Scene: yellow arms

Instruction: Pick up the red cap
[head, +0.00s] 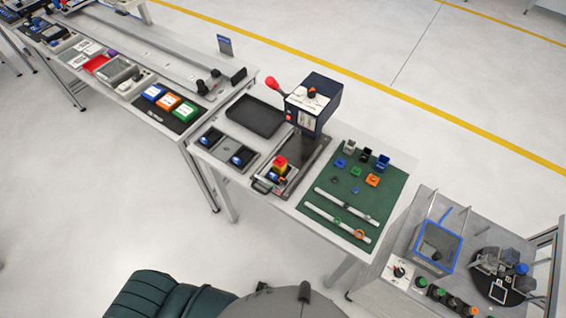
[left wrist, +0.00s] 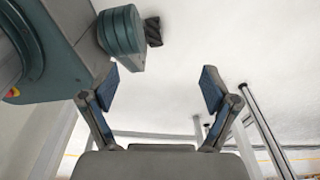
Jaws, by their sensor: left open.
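A small red piece (head: 281,160) sits on top of a yellow block (head: 281,169) in the fixture at the base of the press; it looks like the red cap, though it is too small to be sure. The press (head: 313,104) stands just behind it and has a separate red lever knob (head: 272,84). My left gripper (left wrist: 160,88) shows in the left wrist view with its two fingers spread wide and nothing between them. Neither gripper shows in the head view, and the red piece does not show in the left wrist view.
A green mat (head: 333,205) with small coloured parts and two pale rails lies right of the press. A black tray (head: 255,117) lies left of it. A side table (head: 395,240) with a blue-rimmed box (head: 434,247) stands at the right. The floor in front is clear.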

